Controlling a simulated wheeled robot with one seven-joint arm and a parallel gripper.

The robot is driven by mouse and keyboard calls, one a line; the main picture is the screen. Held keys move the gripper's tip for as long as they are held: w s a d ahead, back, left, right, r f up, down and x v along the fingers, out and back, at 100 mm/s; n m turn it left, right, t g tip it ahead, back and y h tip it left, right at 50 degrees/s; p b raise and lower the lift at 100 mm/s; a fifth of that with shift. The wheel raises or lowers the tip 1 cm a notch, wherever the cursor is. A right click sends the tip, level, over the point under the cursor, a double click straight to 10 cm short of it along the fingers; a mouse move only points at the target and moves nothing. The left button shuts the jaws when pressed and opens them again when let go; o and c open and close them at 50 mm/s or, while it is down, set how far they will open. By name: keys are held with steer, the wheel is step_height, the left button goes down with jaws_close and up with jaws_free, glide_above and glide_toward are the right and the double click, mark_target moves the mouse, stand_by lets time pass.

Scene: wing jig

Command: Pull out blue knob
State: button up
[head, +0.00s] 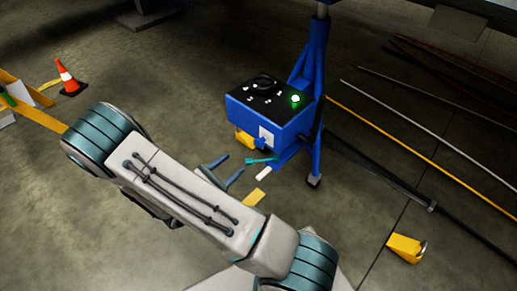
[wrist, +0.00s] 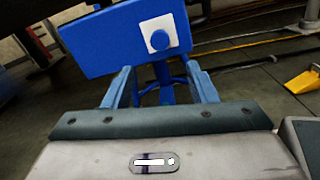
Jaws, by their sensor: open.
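The blue knob (wrist: 159,40) sits in the middle of a white square plate on the side of a blue box (wrist: 100,42). In the head view the white plate (head: 266,137) is on the box's near face, and the knob is too small to make out clearly. My gripper (wrist: 159,67) is open, with its two blue fingers spread apart and nothing seen between them. The fingers point at the box, with the knob above the gap between them in the wrist view. In the head view my gripper (head: 235,163) is low, left of and in front of the plate.
The box has a black top with a lit green button (head: 295,99) and stands by a blue support stand (head: 311,100). Long rods (head: 420,155) lie on the floor at right. A yellow block (head: 405,247) and an orange cone (head: 69,79) stand apart on the floor.

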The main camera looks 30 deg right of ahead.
mark_target(257, 144)
steer(key=b+x, duration=0.3)
steer(key=x, duration=1)
steer(key=shift+w+d, duration=0.1)
steer(key=shift+d, duration=0.2)
